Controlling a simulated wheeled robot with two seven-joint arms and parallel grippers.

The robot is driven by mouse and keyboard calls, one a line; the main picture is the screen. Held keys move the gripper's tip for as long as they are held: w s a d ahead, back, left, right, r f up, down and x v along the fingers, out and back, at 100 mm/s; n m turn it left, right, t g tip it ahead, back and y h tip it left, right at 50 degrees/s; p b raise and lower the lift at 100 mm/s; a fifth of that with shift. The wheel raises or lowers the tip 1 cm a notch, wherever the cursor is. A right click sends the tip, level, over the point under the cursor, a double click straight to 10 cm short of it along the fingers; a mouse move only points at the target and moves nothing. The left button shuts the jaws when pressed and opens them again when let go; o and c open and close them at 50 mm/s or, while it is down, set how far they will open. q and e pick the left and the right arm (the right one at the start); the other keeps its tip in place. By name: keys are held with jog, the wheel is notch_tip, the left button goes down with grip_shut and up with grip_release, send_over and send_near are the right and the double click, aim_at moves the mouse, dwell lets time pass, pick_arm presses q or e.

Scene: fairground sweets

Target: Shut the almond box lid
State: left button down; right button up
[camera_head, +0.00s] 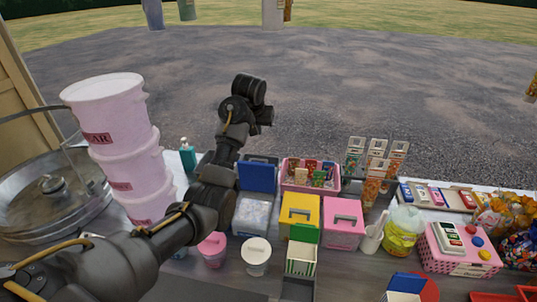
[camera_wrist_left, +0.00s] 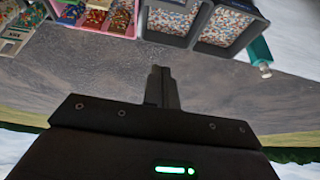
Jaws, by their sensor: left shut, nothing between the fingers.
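No almond label is legible, so I cannot tell which box is the almond box. One box (camera_head: 250,215) with pale contents has its blue lid (camera_head: 258,177) standing up. A small green-and-white striped box (camera_head: 300,268) has its green lid (camera_head: 304,234) raised. A yellow box (camera_head: 299,210) and a pink box (camera_head: 344,235) appear closed. My left gripper (camera_head: 262,114) is up beyond the counter's back edge, apart from all boxes. In the left wrist view its fingers (camera_wrist_left: 160,84) are shut and empty. My right gripper is not in view.
Stacked pink tubs (camera_head: 120,140) and a metal pan (camera_head: 50,200) stand at left. A pink tray of packets (camera_head: 311,188) is behind the boxes. Two dark bins of speckled contents (camera_wrist_left: 172,22) (camera_wrist_left: 228,25) show in the left wrist view. Open paving lies beyond the counter.

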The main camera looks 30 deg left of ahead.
pick_arm(q)
jog(key=p, duration=0.7)
send_over(258, 174)
jog(key=w+a, duration=0.2)
jog(key=w, duration=0.3)
notch_tip(258, 174, down, 10)
jog(key=shift+w+a, duration=0.1)
jog(key=shift+a, duration=0.05)
